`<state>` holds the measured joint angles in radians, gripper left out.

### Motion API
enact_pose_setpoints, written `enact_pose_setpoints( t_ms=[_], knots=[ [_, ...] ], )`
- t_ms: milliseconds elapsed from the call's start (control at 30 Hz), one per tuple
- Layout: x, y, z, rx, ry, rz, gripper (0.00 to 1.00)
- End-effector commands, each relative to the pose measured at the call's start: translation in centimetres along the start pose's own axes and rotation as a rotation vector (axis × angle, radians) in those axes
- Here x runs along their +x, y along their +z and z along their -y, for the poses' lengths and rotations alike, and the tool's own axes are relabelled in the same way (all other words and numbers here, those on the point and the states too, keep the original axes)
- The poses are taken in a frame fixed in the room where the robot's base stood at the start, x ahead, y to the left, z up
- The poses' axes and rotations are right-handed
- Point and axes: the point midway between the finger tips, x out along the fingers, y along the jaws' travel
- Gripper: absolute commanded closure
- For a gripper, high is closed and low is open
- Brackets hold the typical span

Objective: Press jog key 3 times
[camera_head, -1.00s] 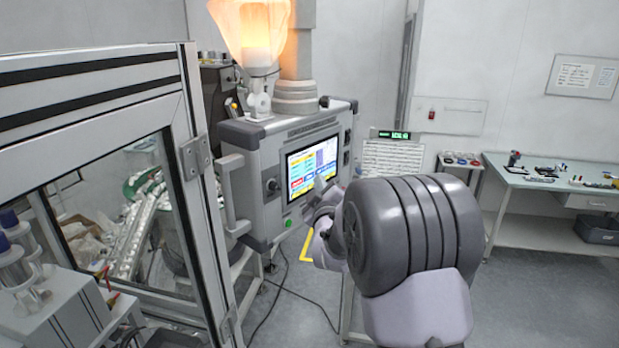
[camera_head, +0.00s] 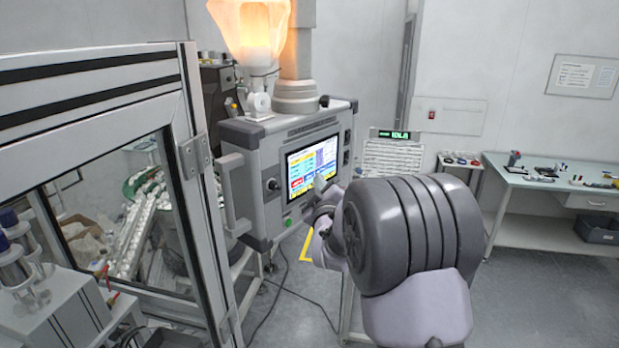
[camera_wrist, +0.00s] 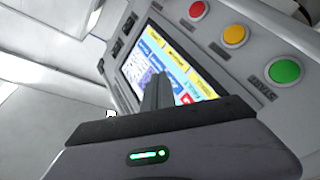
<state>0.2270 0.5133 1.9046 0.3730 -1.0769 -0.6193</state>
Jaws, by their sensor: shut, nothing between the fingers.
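The operator panel (camera_head: 262,160) is a grey box with a lit touchscreen (camera_head: 312,165) on its front. The screen shows yellow, blue and red on-screen keys; their labels are too small to read, so I cannot tell which is the jog key. My gripper (camera_head: 324,187) is at the screen's lower right corner in the head view. In the wrist view my shut, empty fingers (camera_wrist: 157,93) point at the screen (camera_wrist: 160,62) and cover part of its keys. Whether the tips touch the screen cannot be told.
The wrist view shows a red button (camera_wrist: 197,9), a yellow button (camera_wrist: 234,36) and a green button (camera_wrist: 285,72) beside the screen. A lit orange lamp (camera_head: 250,30) is above the panel. A framed machine guard (camera_head: 190,150) stands left; a workbench (camera_head: 540,185) stands right.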

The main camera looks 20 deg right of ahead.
Motion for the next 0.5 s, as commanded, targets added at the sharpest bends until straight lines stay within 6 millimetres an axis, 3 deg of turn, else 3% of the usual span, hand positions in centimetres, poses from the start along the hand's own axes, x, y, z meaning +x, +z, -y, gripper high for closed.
enact_pose_setpoints(
  t_ms=[500],
  knots=[
    [0.51, -0.37, 0.41, 0.0, 0.0, 0.0, 1.0]
  ],
)
